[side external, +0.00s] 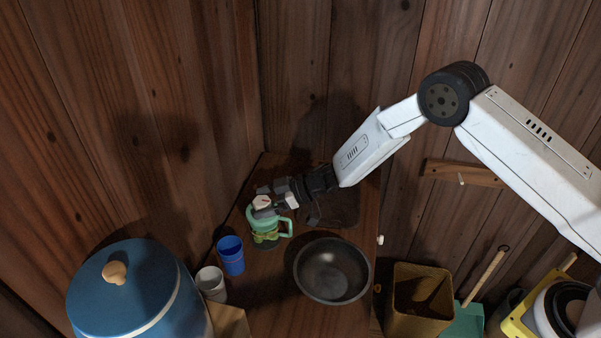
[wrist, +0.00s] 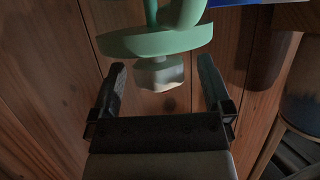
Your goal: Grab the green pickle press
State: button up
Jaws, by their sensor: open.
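The green pickle press (side external: 268,238) stands on the dark wooden tabletop in the side view, with a loop handle on its right. My gripper (side external: 262,202) is at its top, fingers pointing left, and partly hides its upper part. In the wrist view, the press shows as a pale green disc (wrist: 150,42) with a whitish block-shaped knob (wrist: 160,74). My gripper's two fingers (wrist: 161,66) are open, one on each side of the knob, with visible gaps. I cannot tell their exact depth relative to the knob.
A blue cup (side external: 231,256) and a pale cup (side external: 211,284) stand left of the press. A dark bowl (side external: 332,271) is at its right front. A large blue lidded container (side external: 130,292) is at lower left. Wooden walls (side external: 130,110) rise behind.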

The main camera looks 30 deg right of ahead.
jog(key=shift+w+a+f, duration=0.15)
jog(key=shift+w+a, duration=0.05)
jog(key=shift+a, duration=0.15)
grip_shut()
dwell(0.6)
